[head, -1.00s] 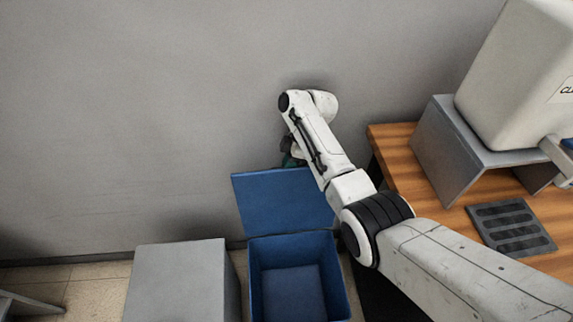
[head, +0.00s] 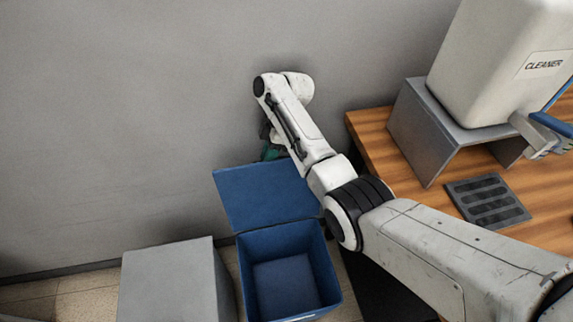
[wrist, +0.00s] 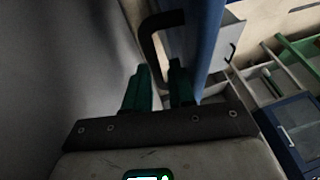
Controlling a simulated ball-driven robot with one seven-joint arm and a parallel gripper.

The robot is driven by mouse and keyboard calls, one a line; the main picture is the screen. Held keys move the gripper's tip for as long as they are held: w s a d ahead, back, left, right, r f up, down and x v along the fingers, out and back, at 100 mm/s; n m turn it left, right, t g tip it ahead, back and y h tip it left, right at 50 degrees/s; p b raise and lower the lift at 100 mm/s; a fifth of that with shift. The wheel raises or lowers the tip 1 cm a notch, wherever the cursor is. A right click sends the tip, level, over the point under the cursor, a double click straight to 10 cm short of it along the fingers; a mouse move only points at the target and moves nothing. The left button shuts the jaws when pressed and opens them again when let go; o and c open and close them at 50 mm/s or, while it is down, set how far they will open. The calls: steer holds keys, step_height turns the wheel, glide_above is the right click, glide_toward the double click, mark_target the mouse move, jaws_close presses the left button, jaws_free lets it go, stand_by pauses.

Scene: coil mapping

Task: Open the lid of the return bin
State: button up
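The return bin (head: 330,262) is an open-topped blue box in the lower middle of the head view, and its inside looks empty. Its blue lid (head: 262,195) is swung up and back from the rear edge, toward the wall. In the wrist view the lid shows as a blue panel (wrist: 208,45) with a dark loop handle (wrist: 150,45). My gripper (wrist: 160,80) has green fingers close together, with the handle running into the narrow gap between them. In the head view my gripper (head: 270,152) is mostly hidden behind my arm at the lid's upper edge.
A grey box (head: 165,280) stands left of the bin. A wooden counter (head: 375,130) at right carries a grey stand (head: 420,135), a white cleaner container (head: 490,70) and a dark slotted tray (head: 487,200). The grey wall (head: 120,120) is close behind the lid.

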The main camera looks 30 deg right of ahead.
steer(key=s+r+p, duration=1)
steer(key=s, duration=0.4)
steer(key=shift+a+r+p, duration=0.25)
steer(key=shift+p, duration=0.1)
